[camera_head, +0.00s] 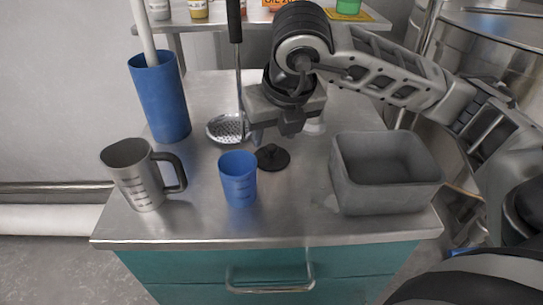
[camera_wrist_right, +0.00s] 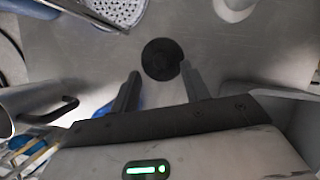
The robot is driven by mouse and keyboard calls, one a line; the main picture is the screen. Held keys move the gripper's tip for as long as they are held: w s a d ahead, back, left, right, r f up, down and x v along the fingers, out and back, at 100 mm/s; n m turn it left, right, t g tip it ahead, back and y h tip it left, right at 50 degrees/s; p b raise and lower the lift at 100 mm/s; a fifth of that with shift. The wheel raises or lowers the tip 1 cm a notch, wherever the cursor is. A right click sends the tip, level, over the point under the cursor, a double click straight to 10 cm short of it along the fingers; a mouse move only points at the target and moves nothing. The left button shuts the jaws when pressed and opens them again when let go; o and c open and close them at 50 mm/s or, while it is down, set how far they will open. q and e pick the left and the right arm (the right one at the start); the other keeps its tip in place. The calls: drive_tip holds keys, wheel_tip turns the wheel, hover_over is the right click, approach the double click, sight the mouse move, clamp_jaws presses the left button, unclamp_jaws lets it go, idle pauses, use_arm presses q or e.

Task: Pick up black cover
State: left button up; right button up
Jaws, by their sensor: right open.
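The black cover (camera_head: 272,157) is a small dark disc with a raised knob, lying flat on the metal tabletop just behind and right of the blue cup. My right gripper (camera_head: 272,137) is above it, pointing down, open and empty. In the right wrist view the black cover (camera_wrist_right: 161,59) lies ahead of the two fingertips (camera_wrist_right: 160,70), roughly centred between them. The fingers look apart from it, though the exact height is hard to tell. My left gripper is not in view.
A blue cup (camera_head: 239,181) stands close to the cover. A metal mug (camera_head: 137,178) is at the left, a tall blue container (camera_head: 162,100) behind it. A skimmer (camera_head: 227,128) lies behind the cover. A grey bin (camera_head: 385,196) stands at the right. The table's front edge is mostly clear.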

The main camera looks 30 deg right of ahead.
sight(272, 148)
drive_tip(key=x, duration=0.4)
drive_tip(key=shift+s+f, duration=0.1)
drive_tip(key=shift+f, duration=0.35)
clamp_jaws()
drive_tip(key=shift+r, duration=0.1)
